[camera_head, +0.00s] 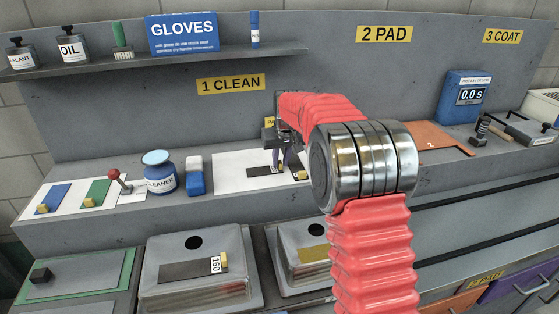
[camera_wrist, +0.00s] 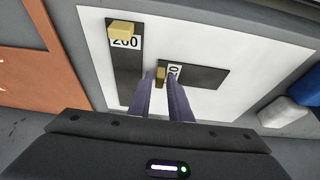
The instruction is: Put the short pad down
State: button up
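The short dark pad (camera_wrist: 208,77) lies flat on the white sheet (camera_wrist: 235,25). It has a yellow knob (camera_wrist: 160,76) and a white label partly hidden by a finger. In the head view the pad (camera_head: 262,171) extends left from my gripper (camera_head: 283,160). In the wrist view my gripper (camera_wrist: 162,78) has its two fingertips on either side of the knob, with a small gap showing on the label side. It looks open around the knob. A longer dark pad labelled 200 (camera_wrist: 126,70) lies beside it, at right angles, its yellow knob also visible in the head view (camera_head: 301,175).
A blue-and-white block (camera_head: 195,177) and the cleaner jar (camera_head: 160,173) stand left of the sheet. An orange mat (camera_head: 438,140) lies right. In front, a basin holds a pad labelled 160 (camera_head: 192,270). My arm hides part of the bench.

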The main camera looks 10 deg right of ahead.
jog(key=shift+o, duration=1.2)
jog(key=shift+r, duration=0.1)
jog(key=shift+r, duration=0.2)
jog(key=v, duration=1.1)
jog(key=shift+s+r, duration=0.25)
jog(key=shift+r, duration=0.05)
